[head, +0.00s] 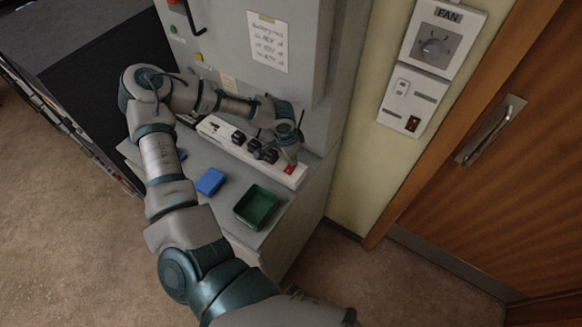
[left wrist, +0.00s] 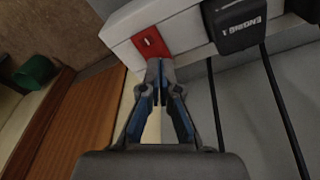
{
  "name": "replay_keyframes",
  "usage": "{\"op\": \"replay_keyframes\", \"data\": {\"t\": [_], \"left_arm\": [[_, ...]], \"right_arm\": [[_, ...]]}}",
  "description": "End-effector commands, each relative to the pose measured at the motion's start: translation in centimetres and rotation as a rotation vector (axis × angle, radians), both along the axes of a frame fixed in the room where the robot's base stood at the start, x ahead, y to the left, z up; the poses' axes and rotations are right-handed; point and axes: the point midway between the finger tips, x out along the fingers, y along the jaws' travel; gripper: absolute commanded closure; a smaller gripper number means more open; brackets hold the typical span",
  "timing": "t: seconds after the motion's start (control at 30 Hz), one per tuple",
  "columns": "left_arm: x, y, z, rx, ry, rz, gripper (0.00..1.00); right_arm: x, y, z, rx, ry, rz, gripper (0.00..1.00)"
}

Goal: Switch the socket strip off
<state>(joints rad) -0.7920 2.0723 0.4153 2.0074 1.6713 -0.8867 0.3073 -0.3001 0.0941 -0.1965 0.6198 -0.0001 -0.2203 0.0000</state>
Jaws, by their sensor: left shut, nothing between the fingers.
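The white socket strip (head: 222,130) lies along the back of the grey counter, with several black plugs in it. Its red switch (head: 290,169) is at the right end, and also shows in the left wrist view (left wrist: 151,42). My left gripper (head: 291,160) is shut and empty, right at the switch. In the left wrist view its fingertips (left wrist: 160,66) overlap the lower edge of the red switch; I cannot tell whether they touch it. Which way the switch is tipped is not clear. My right gripper is not in view.
A black plug (left wrist: 236,22) labelled like "ENGINE 1" sits beside the switch, with dark cables trailing. A green tray (head: 257,207) and a blue box (head: 210,181) stand on the counter in front. A grey cabinet (head: 300,60) rises behind. A fan control (head: 434,48) is on the wall.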

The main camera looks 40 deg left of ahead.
Motion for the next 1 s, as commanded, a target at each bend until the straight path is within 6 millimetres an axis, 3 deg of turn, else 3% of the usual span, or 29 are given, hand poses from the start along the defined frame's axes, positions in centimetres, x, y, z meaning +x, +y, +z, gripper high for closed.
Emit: {"op": "replay_keyframes", "data": {"t": [0.33,0.57,1.0], "left_arm": [[0.0,-0.5,-0.4,0.005,0.0,0.001,1.0],[0.0,-0.5,0.6,0.005,-0.001,0.001,1.0],[0.0,-0.2,4.5,0.002,-0.001,0.0,1.0]], "right_arm": [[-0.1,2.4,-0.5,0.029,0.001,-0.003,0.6],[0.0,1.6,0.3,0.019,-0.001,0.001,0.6],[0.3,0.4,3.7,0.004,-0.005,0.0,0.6]]}}
